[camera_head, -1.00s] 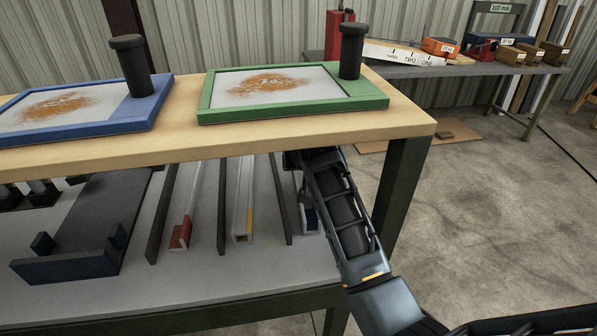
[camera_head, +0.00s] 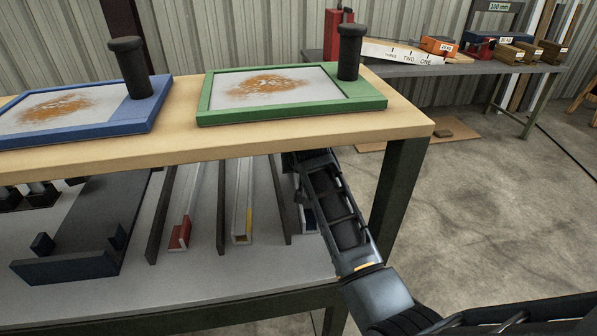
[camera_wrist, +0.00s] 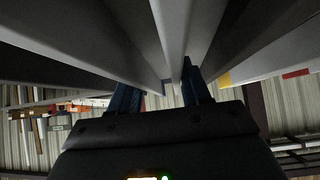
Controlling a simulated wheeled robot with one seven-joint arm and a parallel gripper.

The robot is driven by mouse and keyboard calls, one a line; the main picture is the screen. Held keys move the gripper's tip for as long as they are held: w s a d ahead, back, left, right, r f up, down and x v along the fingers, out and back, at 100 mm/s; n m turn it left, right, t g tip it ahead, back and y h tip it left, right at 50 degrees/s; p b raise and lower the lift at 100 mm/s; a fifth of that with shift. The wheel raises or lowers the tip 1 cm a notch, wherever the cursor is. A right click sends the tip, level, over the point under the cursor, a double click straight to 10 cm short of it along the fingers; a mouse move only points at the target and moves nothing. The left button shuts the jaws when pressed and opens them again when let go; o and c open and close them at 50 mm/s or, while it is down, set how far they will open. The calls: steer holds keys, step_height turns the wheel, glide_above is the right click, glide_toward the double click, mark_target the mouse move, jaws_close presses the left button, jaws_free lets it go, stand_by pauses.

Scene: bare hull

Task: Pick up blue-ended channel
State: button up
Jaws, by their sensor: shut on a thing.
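The blue-ended channel shows its blue end (camera_head: 310,226) on the lower shelf in the head view, at the right of the row and partly behind my arm. In the wrist view a pale grey channel (camera_wrist: 172,22) runs between the fingers of my gripper (camera_wrist: 160,88), which is shut on it. Its coloured end is hard to make out there. In the head view the fingers are hidden behind my arm and the tabletop. The yellow-ended channel (camera_head: 243,215) and the red-ended channel (camera_head: 182,232) lie to the left on the shelf.
Dark divider bars (camera_head: 221,205) separate the channels. The wooden tabletop (camera_head: 300,140) is close above the shelf, and a dark table leg (camera_head: 398,190) stands right of my arm. Blue and green framed trays (camera_head: 290,115) sit on top.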

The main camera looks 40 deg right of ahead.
steer(key=c, duration=0.5)
steer(key=shift+r, duration=0.15)
